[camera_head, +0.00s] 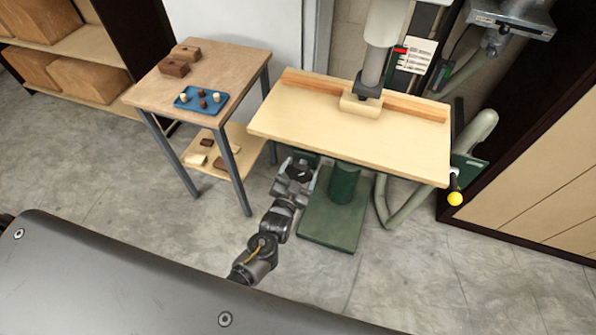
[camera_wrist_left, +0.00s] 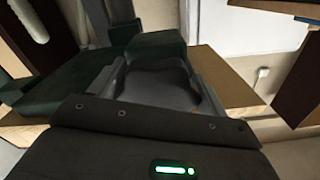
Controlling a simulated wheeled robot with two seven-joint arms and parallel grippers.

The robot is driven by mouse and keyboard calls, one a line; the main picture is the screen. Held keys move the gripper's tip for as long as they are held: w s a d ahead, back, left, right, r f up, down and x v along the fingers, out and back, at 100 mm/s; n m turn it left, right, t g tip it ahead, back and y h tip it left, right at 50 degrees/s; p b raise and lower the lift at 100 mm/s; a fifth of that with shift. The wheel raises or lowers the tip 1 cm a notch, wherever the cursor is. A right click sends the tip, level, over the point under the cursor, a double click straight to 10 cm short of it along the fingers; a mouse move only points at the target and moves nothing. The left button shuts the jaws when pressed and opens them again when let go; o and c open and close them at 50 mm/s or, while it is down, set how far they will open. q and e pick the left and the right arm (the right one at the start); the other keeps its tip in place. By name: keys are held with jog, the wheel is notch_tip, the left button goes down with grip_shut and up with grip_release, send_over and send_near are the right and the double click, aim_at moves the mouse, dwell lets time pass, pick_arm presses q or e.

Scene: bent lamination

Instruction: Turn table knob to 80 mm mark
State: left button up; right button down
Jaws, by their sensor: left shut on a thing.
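The black table knob (camera_head: 299,173) is below the front left edge of the pale wooden machine table (camera_head: 340,135). My left gripper (camera_head: 297,170) is shut on this knob. In the left wrist view the dark lobed knob (camera_wrist_left: 162,86) lies between the two fingers of my left gripper (camera_wrist_left: 165,80), in front of a green machine part (camera_wrist_left: 155,46). Neither the 80 mm mark nor any scale on the table can be made out. My right gripper is not in view.
A green column (camera_head: 343,184) and base (camera_head: 333,222) stand under the table. A lever with a yellow ball (camera_head: 455,198) sticks out at its right. A side table (camera_head: 225,68) with a blue tray (camera_head: 187,105) and wooden blocks (camera_head: 174,68) stands to the left.

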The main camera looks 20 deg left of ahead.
pick_arm(q)
jog(key=shift+s+d+f, duration=0.25)
jog(key=shift+d+f, duration=0.15)
jog(key=shift+d, duration=0.05)
jog(key=o, duration=0.9)
jog(key=shift+w+d+r, duration=0.1)
jog(key=shift+o, duration=0.3)
jog(key=shift+r, duration=0.15)
jog(key=shift+a, duration=0.2)
jog(key=shift+s+a, duration=0.1)
jog(key=shift+s, duration=0.15)
jog(key=s+b, duration=0.2)
jog(key=s, duration=0.8)
jog(key=shift+a, duration=0.15)
jog(key=shift+s, duration=0.1)
